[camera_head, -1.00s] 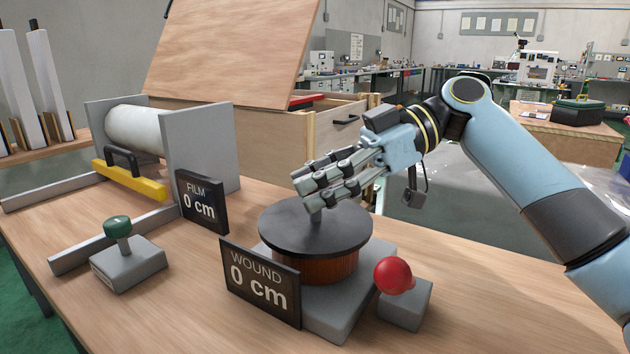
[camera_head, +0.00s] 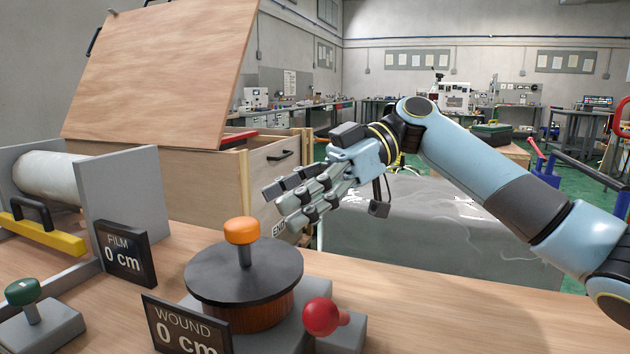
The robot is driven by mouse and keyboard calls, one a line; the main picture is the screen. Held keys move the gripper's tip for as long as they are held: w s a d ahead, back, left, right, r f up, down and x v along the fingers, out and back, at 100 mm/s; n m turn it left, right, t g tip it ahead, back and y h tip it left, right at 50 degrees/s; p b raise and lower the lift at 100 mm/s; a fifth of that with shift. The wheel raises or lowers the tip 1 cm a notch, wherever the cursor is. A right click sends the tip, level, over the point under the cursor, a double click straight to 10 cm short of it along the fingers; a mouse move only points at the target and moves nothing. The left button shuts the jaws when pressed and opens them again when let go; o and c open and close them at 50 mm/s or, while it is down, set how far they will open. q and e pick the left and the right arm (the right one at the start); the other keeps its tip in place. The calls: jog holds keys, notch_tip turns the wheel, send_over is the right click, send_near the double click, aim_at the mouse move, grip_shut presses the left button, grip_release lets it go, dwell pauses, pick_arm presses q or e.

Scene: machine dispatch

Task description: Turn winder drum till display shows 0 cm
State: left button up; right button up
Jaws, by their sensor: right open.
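The winder drum has a dark round top (camera_head: 222,278) over a copper-brown wound body (camera_head: 262,314), on a grey base. An orange knob (camera_head: 241,231) stands upright on a post on the drum's top. The WOUND display (camera_head: 186,330) in front reads 0 cm; its lower edge is cut off by the frame. My right gripper (camera_head: 280,204) is open and empty, above and to the right of the knob, apart from it. My left gripper is not in view.
A FILM display (camera_head: 124,255) reads 0 cm at the left. A red ball knob (camera_head: 321,316) stands right of the drum, a green knob (camera_head: 22,291) at far left. Behind are a film roll (camera_head: 48,177) and a wooden box (camera_head: 225,190) with its lid raised.

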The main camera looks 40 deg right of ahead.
jog(key=v, duration=0.5)
jog(key=shift+d+r, duration=0.1)
dwell(0.4)
